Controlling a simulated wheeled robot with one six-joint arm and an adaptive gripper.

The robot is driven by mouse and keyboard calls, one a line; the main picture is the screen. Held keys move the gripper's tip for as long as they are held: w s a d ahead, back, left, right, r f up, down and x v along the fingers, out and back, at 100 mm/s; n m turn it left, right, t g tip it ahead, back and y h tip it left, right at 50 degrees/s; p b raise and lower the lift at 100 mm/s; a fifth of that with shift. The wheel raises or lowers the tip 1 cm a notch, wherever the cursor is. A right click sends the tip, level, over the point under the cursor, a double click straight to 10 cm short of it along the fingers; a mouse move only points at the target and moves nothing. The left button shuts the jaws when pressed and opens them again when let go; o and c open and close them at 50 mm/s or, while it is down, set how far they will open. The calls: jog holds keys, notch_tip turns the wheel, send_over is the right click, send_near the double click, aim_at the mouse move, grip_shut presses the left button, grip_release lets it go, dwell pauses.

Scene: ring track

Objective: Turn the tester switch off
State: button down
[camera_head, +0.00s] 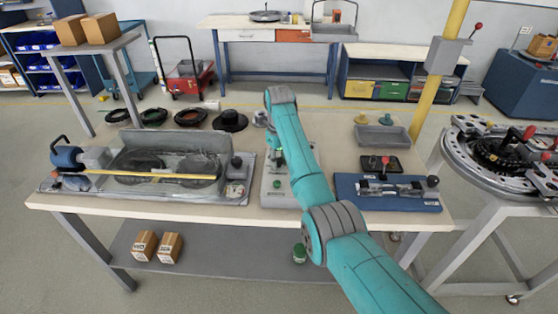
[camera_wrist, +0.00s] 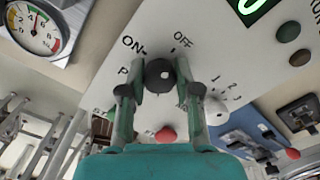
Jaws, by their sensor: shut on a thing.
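In the wrist view, a round black switch knob (camera_wrist: 160,74) sits on a light grey tester panel (camera_wrist: 112,92). The printed word ON is at its upper left and OFF is above it to the right. My gripper (camera_wrist: 161,82) is shut on this knob, one finger on each side. I cannot tell clearly which mark the knob points to. In the head view, the tester (camera_head: 268,192) stands mid-table, and my teal arm hides much of it, including the knob.
In the wrist view, a red button (camera_wrist: 165,134), a numbered dial (camera_wrist: 215,112), a green lit display (camera_wrist: 252,8) and a gauge (camera_wrist: 35,28) surround the knob. In the head view, a belt rig (camera_head: 130,190) stands left and a blue fixture board (camera_head: 345,190) right.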

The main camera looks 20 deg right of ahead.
aim_at(279, 159)
jog(key=shift+m, duration=1.6)
jog(key=c, duration=0.8)
grip_release()
jog(key=shift+r, duration=0.15)
jog(key=shift+r, duration=3.6)
